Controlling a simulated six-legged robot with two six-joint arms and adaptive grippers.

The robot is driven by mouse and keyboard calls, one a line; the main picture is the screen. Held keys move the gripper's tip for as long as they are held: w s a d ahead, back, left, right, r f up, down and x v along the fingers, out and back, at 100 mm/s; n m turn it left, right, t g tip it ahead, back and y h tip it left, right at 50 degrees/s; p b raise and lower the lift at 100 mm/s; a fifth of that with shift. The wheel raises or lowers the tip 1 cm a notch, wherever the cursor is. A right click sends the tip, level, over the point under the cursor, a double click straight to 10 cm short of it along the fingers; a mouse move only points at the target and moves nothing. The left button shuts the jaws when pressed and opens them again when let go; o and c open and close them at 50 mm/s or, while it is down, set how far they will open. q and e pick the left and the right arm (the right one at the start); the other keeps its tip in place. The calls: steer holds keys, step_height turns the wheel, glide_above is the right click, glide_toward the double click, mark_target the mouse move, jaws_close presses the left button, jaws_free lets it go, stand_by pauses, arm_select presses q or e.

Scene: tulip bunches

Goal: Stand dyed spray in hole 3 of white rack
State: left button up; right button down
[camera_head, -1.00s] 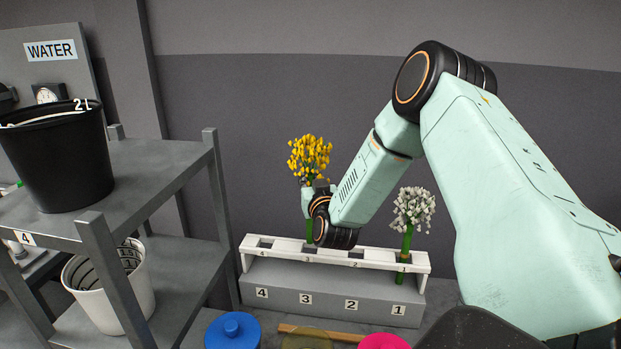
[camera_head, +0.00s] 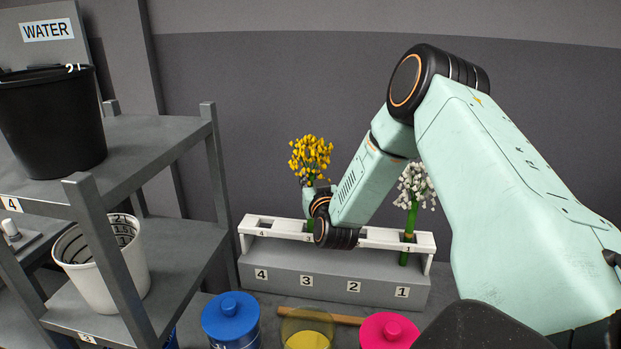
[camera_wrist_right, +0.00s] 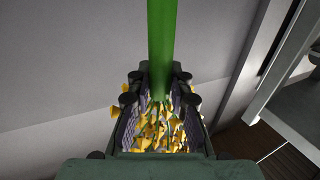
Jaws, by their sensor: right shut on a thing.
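The dyed spray, a bunch of yellow blooms (camera_head: 311,156) on a green stem, is upright above the white rack (camera_head: 424,239). My right gripper (camera_head: 314,190) is shut on it just below the blooms. In the right wrist view the green stem (camera_wrist_right: 161,45) runs out from between the fingers, with yellow blooms (camera_wrist_right: 158,135) behind. The stem's lower part meets the rack's top bar at the hole marked 3; the wrist joint partly covers this place. I cannot tell how deep the stem is. My left gripper is not in view.
A white spray (camera_head: 414,184) stands in hole 1. A grey shelf (camera_head: 150,150) with a black bucket (camera_head: 50,125) and a white bucket (camera_head: 105,268) is at left. Blue (camera_head: 231,316), yellow (camera_head: 307,335) and pink (camera_head: 389,330) pots sit in front of the rack.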

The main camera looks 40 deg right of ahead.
step_height(320, 180, down, 4)
steer(key=b, duration=0.3)
steer(key=shift+f, duration=0.1)
stand_by(0.5)
steer(key=shift+f, duration=0.35)
steer(key=c, duration=1.1)
jaws_free()
steer(key=shift+c, duration=0.2)
